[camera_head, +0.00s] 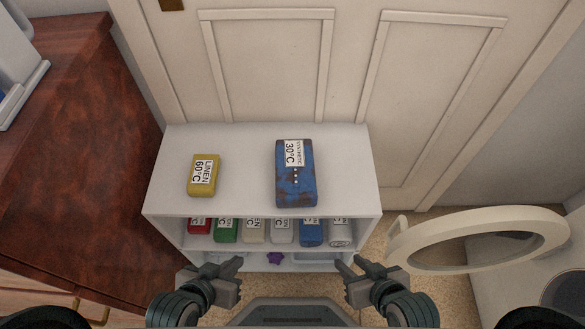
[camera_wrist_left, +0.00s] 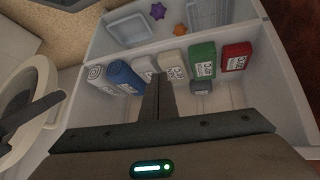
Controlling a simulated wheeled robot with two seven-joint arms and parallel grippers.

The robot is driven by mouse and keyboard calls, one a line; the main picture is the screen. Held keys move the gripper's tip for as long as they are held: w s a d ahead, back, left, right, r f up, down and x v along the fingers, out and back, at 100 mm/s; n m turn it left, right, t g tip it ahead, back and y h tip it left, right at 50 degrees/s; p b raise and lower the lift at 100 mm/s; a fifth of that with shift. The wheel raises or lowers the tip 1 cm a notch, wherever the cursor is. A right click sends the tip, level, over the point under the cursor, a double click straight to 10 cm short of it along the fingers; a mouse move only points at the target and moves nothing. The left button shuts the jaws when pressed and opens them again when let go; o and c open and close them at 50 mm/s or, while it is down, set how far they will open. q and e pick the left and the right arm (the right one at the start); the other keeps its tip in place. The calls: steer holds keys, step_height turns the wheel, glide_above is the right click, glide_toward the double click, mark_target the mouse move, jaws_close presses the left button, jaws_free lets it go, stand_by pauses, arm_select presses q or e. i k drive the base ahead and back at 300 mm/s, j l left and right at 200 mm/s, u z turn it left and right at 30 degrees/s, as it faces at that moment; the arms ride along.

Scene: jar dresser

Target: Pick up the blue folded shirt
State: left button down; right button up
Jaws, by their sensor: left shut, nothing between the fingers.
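A blue folded item with brownish blotches and a "30°C" label (camera_head: 297,186) lies on top of the white shelf unit. A plainer blue folded item (camera_head: 311,233) stands in the row on the shelf below; it also shows in the left wrist view (camera_wrist_left: 124,76), between a white roll and a grey item. My left gripper (camera_head: 238,264) is in front of the shelf unit, left of the plainer blue item; in the left wrist view its fingers (camera_wrist_left: 160,90) are together and empty. My right gripper (camera_head: 350,264) is at the right front; its jaw opening is unclear.
A yellow "60°C" item (camera_head: 204,175) lies on the unit's top (camera_head: 240,160). Red, green, cream, grey and white items share the lower shelf. Below are trays with a purple star (camera_wrist_left: 157,11). A round open door (camera_head: 480,240) stands right; a wooden surface (camera_head: 80,150) is left.

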mark_target(295, 180)
steer(key=k+l+z, duration=0.15)
steer(key=l, duration=0.2)
steer(key=k+l+z, duration=0.15)
steer(key=l, duration=0.25)
steer(key=k+l+z, duration=0.15)
steer(key=l, duration=0.25)
